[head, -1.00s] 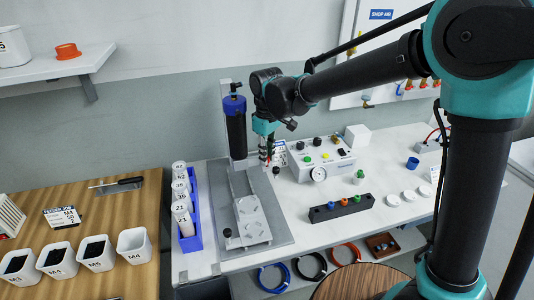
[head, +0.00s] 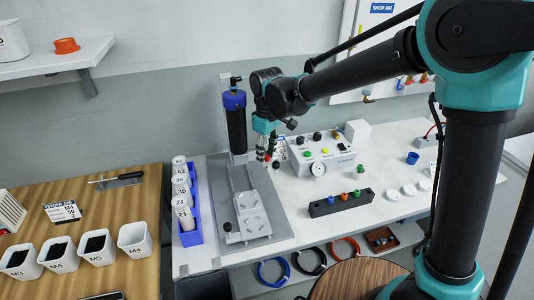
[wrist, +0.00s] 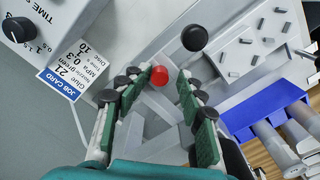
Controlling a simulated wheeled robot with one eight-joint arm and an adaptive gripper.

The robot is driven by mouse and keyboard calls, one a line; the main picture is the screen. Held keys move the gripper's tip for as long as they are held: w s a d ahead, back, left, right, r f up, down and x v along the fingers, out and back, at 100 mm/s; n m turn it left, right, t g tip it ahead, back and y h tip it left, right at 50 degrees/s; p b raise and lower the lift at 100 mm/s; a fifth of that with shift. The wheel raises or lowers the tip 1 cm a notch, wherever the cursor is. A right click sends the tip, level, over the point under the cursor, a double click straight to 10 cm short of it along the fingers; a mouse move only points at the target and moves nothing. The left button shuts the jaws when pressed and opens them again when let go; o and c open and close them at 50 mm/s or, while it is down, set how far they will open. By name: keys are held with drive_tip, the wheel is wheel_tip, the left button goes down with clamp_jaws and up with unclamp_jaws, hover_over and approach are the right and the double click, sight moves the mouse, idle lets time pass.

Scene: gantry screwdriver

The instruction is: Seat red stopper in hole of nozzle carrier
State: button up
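A small round red stopper (wrist: 160,77) shows between my fingertips in the wrist view. My gripper (wrist: 165,76) has a small gap between its tips. Whether they touch the stopper I cannot tell. In the head view my gripper (head: 266,158) hangs beside the screwdriver column, above the back of the bench fixture. A dark block (head: 322,209), which may be the nozzle carrier, lies to the front right. It carries blue (head: 331,200), orange (head: 345,197) and green (head: 357,194) pieces in a row. Its holes are too small to make out.
The screwdriver column (head: 235,125) and fixture plate (head: 272,222) stand close by my gripper. A blue bottle rack (head: 196,205) is left of them. A control box (head: 335,163) with knobs is behind the block. A black knob (wrist: 194,38) is near the stopper in the wrist view.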

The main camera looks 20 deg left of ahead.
sight(267, 156)
wheel_tip(267, 156, up, 12)
idle(0.6)
idle(0.5)
drive_tip(key=w+d+f+m+t, duration=0.1)
drive_tip(key=w+d+f+m, duration=0.1)
drive_tip(key=d, duration=0.6)
drive_tip(key=w+d+f+m+y, duration=0.1)
drive_tip(key=w+d+f+m, duration=0.2)
drive_tip(key=d, duration=0.5)
drive_tip(key=w+d+f+m+t, duration=0.1)
drive_tip(key=w+d+f+m, duration=0.1)
drive_tip(key=d, duration=0.7)
drive_tip(key=s+d+f+m, duration=0.2)
drive_tip(key=s+d+f, duration=0.1)
drive_tip(key=d, duration=0.4)
drive_tip(key=s+d+f+m+t, duration=0.1)
drive_tip(key=s+d+f+m, duration=0.2)
drive_tip(key=d, duration=0.5)
drive_tip(key=s+d+f+m+t+h, duration=0.1)
drive_tip(key=s+d+f+m, duration=0.2)
drive_tip(key=d, duration=0.5)
wheel_tip(267, 156, down, 2)
drive_tip(key=shift+s+f, duration=0.1)
drive_tip(key=shift+s, duration=0.45)
